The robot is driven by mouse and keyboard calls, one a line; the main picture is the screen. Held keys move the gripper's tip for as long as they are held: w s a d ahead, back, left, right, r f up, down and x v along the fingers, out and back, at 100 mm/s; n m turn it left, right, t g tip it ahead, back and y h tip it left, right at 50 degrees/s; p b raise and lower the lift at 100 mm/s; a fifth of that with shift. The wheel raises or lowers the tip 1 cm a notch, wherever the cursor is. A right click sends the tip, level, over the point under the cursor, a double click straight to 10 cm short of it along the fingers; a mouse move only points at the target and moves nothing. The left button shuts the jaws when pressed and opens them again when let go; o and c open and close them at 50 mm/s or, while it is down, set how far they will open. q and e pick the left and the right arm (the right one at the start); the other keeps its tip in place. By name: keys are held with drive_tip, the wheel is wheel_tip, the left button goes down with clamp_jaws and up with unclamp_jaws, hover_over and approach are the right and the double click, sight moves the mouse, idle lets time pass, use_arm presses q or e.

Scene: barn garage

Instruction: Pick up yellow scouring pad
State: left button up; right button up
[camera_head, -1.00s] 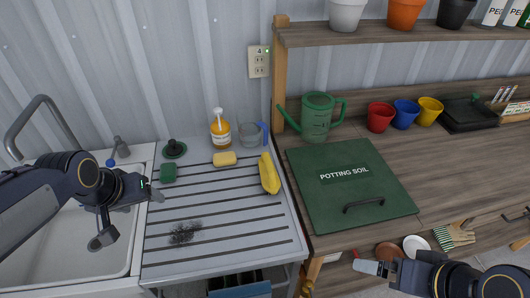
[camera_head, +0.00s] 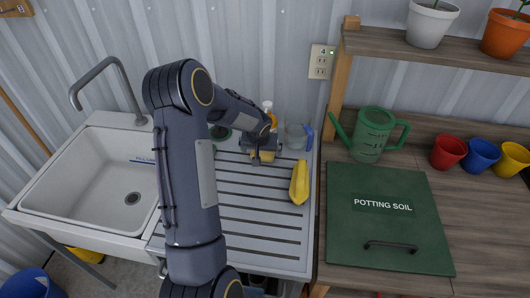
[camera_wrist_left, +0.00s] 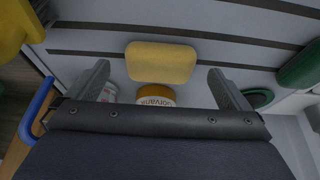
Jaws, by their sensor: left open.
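The yellow scouring pad (camera_wrist_left: 160,62) lies flat on the ribbed drainboard (camera_head: 250,228). In the head view, only part of the pad (camera_head: 266,157) shows beneath my left gripper (camera_head: 262,154). In the left wrist view, my left gripper (camera_wrist_left: 158,72) is open, with one finger on each side of the pad and a gap on both sides. The fingers do not visibly touch it. How high the fingertips are above the board is hard to tell. My right gripper is out of view.
An orange soap bottle (camera_wrist_left: 155,96) stands close behind the pad. A clear cup with a blue handle (camera_head: 298,137) and a yellow folded item (camera_head: 299,183) are to the right. A green pad (camera_wrist_left: 302,66) lies to the other side. The sink (camera_head: 100,180) is at left.

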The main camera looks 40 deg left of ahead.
use_arm(q)
drive_tip(key=shift+x, duration=1.35)
drive_tip(key=c, duration=0.9)
drive_tip(key=shift+r, duration=0.1)
drive_tip(key=shift+r+p, duration=0.5)
wheel_tip(320, 180, up, 3)
drive_tip(key=shift+f+p, duration=0.2)
drive_tip(key=shift+p, duration=0.6)
drive_tip(key=s+d+r+b, duration=0.1)
drive_tip(key=s+d+r, duration=0.4)
drive_tip(key=s+r, duration=0.4)
drive_tip(key=shift+s+r, duration=0.15)
drive_tip(key=shift+s, duration=1.95)
drive_tip(key=shift+d, duration=0.1)
